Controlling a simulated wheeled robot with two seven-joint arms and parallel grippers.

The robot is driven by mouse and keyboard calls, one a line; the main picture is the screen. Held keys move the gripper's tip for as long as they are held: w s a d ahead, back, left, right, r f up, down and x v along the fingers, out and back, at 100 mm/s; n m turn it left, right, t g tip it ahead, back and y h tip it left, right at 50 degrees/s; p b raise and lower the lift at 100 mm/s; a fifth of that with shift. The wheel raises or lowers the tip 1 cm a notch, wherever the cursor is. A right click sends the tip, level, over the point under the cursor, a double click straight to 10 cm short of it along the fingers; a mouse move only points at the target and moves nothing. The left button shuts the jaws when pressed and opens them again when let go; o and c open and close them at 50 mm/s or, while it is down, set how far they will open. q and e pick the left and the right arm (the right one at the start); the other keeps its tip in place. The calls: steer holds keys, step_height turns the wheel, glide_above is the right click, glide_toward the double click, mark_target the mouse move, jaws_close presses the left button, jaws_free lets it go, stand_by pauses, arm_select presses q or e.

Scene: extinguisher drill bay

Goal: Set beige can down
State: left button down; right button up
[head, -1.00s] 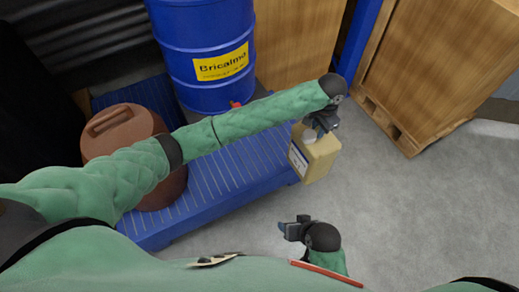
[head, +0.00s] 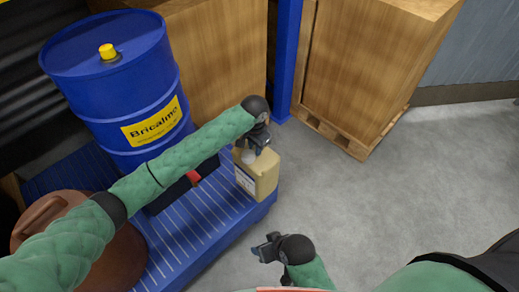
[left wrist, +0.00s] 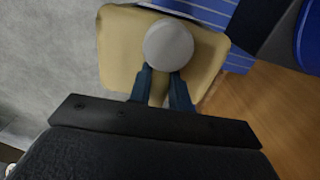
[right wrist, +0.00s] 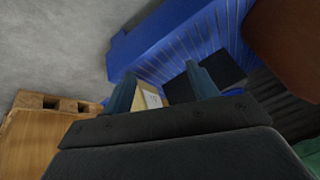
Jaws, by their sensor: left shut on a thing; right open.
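The beige can (head: 262,178) is a square-sided canister with a pale cap and a label. It looks upright in the head view, at the right end of the ribbed blue platform (head: 190,235). I cannot tell whether its base touches the platform. My left gripper (head: 259,148) is above it. In the left wrist view, its fingers (left wrist: 160,92) are shut on the can's handle, beside the round white cap (left wrist: 168,45). My right gripper (head: 266,248) is open and empty, in front of the can. Part of the can (right wrist: 152,97) shows between its fingers in the right wrist view.
A blue drum (head: 125,95) with a yellow label stands on the platform behind my left arm. A brown lidded container (head: 100,250) is at the lower left, partly hidden by that arm. A wooden crate (head: 365,65) on a pallet stands at the back right. Grey floor (head: 400,180) lies open to the right.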

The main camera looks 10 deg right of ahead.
mark_target(237, 149)
arm_select(q)
steer(key=w+a+f, duration=0.1)
steer(key=a, duration=0.1)
steer(key=w+a+f, duration=0.3)
steer(key=a+f, duration=0.1)
steer(key=shift+w+a+f+p, duration=0.15)
steer(key=shift+a+f+p, duration=0.1)
steer(key=shift+p, duration=0.15)
step_height(237, 149, down, 3)
steer(key=shift+r, duration=0.1)
arm_select(e)
steer(key=shift+g, duration=0.3)
steer(key=v, duration=0.4)
steer(key=shift+w+a+r, duration=0.2)
steer(key=shift+a+r, duration=0.1)
steer(key=shift+r, duration=0.15)
arm_select(q)
steer(key=c, duration=1.7)
jaws_free()
steer(key=shift+f, duration=0.25)
steer(key=shift+c, duration=0.2)
steer(key=o, duration=0.4)
steer(key=shift+o, duration=0.2)
arm_select(e)
steer(key=shift+f, duration=0.1)
